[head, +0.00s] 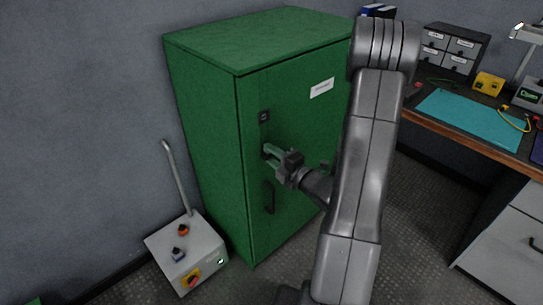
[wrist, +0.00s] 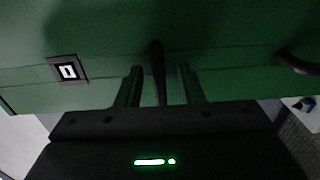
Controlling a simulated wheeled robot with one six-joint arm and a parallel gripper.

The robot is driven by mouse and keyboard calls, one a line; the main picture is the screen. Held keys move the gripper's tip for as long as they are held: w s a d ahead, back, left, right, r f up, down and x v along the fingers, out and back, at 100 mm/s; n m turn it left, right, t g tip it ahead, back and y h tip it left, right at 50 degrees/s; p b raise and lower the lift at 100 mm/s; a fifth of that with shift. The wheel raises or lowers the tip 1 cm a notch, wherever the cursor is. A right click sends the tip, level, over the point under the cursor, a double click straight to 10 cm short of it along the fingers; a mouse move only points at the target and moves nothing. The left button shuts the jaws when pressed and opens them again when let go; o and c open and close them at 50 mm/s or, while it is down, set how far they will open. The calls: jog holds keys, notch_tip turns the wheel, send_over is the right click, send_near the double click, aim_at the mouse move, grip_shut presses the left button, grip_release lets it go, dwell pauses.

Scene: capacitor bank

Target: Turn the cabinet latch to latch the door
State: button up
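The green cabinet (head: 205,150) stands against the wall, and its door (head: 300,120) looks closed. The dark latch (wrist: 158,72) shows in the wrist view as a narrow bar in front of the door. My gripper (wrist: 160,72) is open, with one finger on each side of the latch. A gap shows between the latch and both fingers. In the head view my gripper (head: 269,153) is at the door face, between the small square indicator (head: 264,116) above and the door handle (head: 269,197) below. The latch is mostly hidden there by the fingers.
The indicator also shows at left in the wrist view (wrist: 68,71), and the handle at right (wrist: 298,65). A grey control box (head: 190,255) with a lever stands on the floor left of the cabinet. A workbench (head: 470,130) stands at right.

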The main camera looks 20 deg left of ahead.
jog(key=shift+w+a, duration=0.1)
jog(key=shift+a, duration=0.1)
grip_shut()
